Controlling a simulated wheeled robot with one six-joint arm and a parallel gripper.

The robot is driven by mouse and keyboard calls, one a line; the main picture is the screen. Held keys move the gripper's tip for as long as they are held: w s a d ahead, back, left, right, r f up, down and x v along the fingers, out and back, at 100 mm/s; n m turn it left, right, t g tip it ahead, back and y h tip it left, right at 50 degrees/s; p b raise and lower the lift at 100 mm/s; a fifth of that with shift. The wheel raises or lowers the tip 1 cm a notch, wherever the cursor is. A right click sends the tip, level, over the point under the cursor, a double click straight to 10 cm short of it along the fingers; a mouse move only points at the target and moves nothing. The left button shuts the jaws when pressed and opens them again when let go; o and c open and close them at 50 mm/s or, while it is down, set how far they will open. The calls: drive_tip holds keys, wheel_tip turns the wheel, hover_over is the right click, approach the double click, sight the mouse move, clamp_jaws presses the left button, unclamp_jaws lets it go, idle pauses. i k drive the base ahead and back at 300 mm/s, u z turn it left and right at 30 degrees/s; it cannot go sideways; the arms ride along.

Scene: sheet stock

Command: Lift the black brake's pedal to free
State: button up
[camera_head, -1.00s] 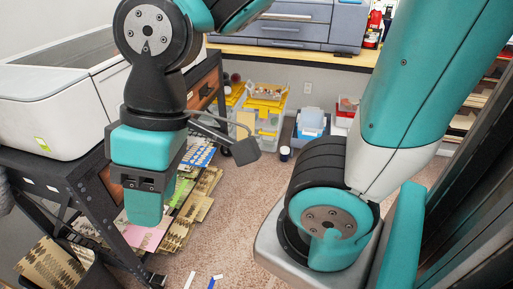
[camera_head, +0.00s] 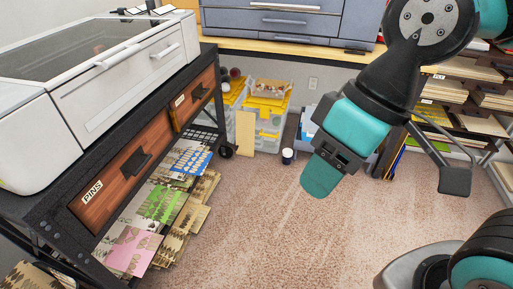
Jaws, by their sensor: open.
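A black caster (camera_head: 227,149) stands on the floor under the far right leg of the black cart (camera_head: 137,128). It is small in the head view, and I cannot make out its brake pedal or the pedal's position. My gripper (camera_head: 319,179) is teal with a dark band and hangs over the carpet, tilted down to the left. It is open and empty, to the right of the caster and apart from it.
The cart carries a white printer (camera_head: 100,85) and has wooden drawers, one labelled PINS (camera_head: 132,172). Patterned sheets (camera_head: 160,205) lie below it. The carpet (camera_head: 270,235) is open in the middle.

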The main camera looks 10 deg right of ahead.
sight(233, 146)
drive_tip(key=z, duration=0.35)
drive_tip(key=i, duration=2)
drive_tip(key=u, duration=0.6)
